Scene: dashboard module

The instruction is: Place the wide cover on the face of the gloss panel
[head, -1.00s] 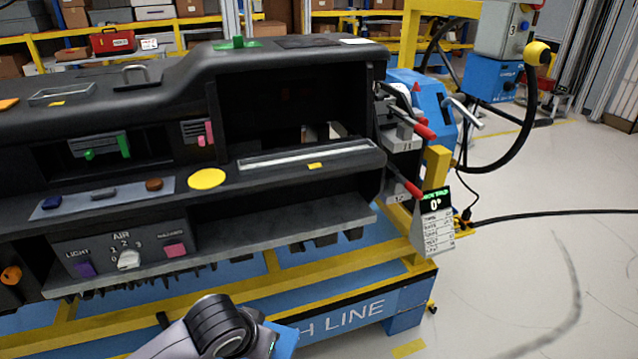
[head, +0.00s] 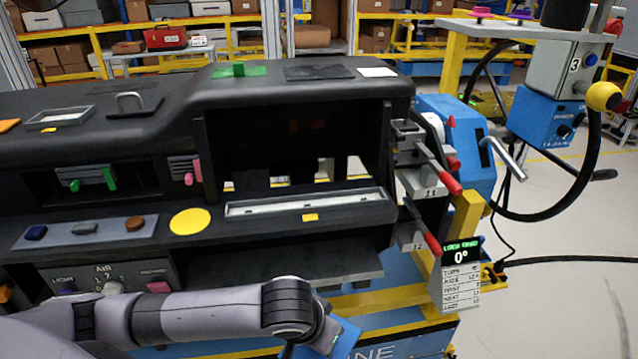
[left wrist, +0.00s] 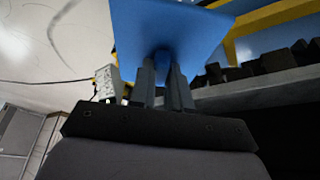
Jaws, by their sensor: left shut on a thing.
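My left arm reaches across the lower front of the dashboard in the head view. My left gripper (left wrist: 163,82) is shut on a flat blue plate, likely the wide cover (left wrist: 165,22). The plate also shows in the head view (head: 337,337), tilted, in front of and below the dashboard and apart from it. The wrist link hides most of the gripper there. I cannot tell for sure which surface is the gloss panel; a dark, smooth rectangle (head: 319,72) lies on the dashboard top. My right gripper is not in view.
The black dashboard (head: 300,92) has a large open bay and a lower ledge. Clamps with red handles (head: 446,178) and a readout sign (head: 461,270) stand at its right end. A blue machine with a crank (head: 455,140) is beyond.

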